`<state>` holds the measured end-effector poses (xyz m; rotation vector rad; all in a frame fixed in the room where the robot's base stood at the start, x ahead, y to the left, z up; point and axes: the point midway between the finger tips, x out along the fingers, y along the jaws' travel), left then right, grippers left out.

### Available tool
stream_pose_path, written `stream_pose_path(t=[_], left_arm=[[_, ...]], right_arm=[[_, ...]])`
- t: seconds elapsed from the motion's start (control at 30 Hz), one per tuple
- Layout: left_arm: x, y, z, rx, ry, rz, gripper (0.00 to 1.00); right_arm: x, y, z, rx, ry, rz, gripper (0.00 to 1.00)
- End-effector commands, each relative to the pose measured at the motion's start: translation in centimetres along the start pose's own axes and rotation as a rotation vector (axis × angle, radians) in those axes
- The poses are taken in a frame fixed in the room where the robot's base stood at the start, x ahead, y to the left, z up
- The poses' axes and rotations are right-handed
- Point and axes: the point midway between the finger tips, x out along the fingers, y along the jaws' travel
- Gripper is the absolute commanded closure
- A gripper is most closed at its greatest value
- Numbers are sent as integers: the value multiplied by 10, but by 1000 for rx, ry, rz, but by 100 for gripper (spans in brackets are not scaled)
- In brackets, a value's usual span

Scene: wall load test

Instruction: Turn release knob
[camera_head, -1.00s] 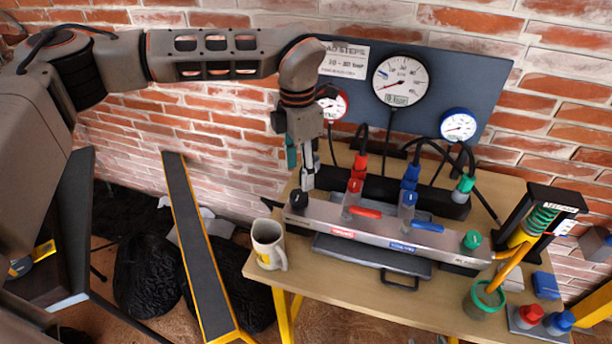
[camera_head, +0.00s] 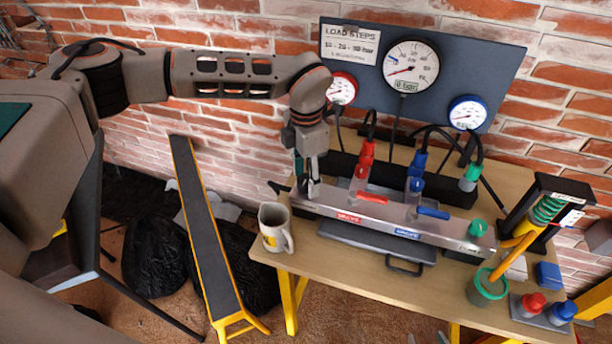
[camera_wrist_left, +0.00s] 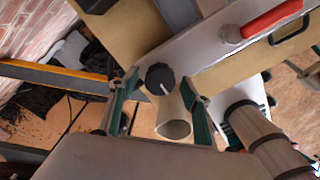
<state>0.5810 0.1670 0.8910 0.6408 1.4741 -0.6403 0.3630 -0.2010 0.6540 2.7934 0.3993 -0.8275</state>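The release knob (camera_wrist_left: 160,78) is a black round knob with a white pointer mark, at the left end of the grey metal manifold (camera_wrist_left: 185,55). In the left wrist view it stands between the tips of my left gripper (camera_wrist_left: 160,80), whose two green-padded fingers are apart, one on each side. I cannot tell whether a finger touches it. In the head view my left gripper (camera_head: 313,190) points down at the manifold's left end (camera_head: 340,206) and largely hides the knob. My right gripper is not in view.
A mug (camera_head: 273,230) stands close by at the table's left edge. Red (camera_head: 371,198) and blue (camera_head: 433,213) valve levers lie along the manifold. Hoses rise behind it to a dark gauge panel (camera_head: 470,70). A green-rimmed cup (camera_head: 490,287) stands at the right.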

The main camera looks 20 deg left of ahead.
Motion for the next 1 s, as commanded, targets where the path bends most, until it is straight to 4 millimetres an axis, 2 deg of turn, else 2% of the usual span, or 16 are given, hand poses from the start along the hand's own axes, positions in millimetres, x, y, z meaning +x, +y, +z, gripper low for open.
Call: stream_pose_path(t=[0.03,0.13,0.17,0.57,0.77,1.0], left_arm=[[0,0,0,0,0,0,62],[0,0,0,0,0,0,88],[0,0,0,0,0,0,90],[-1,0,0,-50,0,0,90],[-1,0,0,-168,0,0,90],[-1,0,0,-384,0,-1,90]], right_arm=[[0,0,0,0,-1,0,60],[0,0,2,0,-3,0,60],[0,0,3,0,-4,0,60],[-1,-1,7,1,-14,-1,60],[-3,0,2,1,-11,-1,60],[-5,1,-5,1,-3,1,60]])
